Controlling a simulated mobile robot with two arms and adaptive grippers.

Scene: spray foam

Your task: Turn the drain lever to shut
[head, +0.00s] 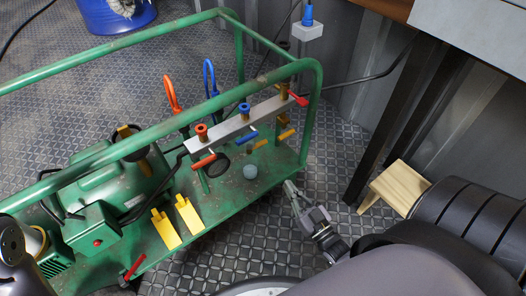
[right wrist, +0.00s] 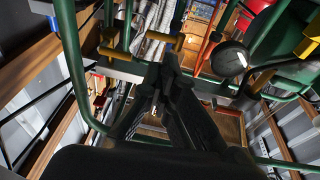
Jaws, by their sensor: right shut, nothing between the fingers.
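A red handle (head: 299,99) is at the bar's right end. I cannot tell which is the drain lever. My right gripper (head: 290,186) is shut and empty, low beside the cart's right end, apart from the levers in the head view. In the right wrist view its fingers (right wrist: 160,92) point towards a yellow lever (right wrist: 163,39). My left gripper is not in view.
The green tube frame (head: 318,90) surrounds the cart. A wooden stool (head: 398,188) and dark table legs (head: 395,120) stand to the right. Patterned floor is clear beside the cart.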

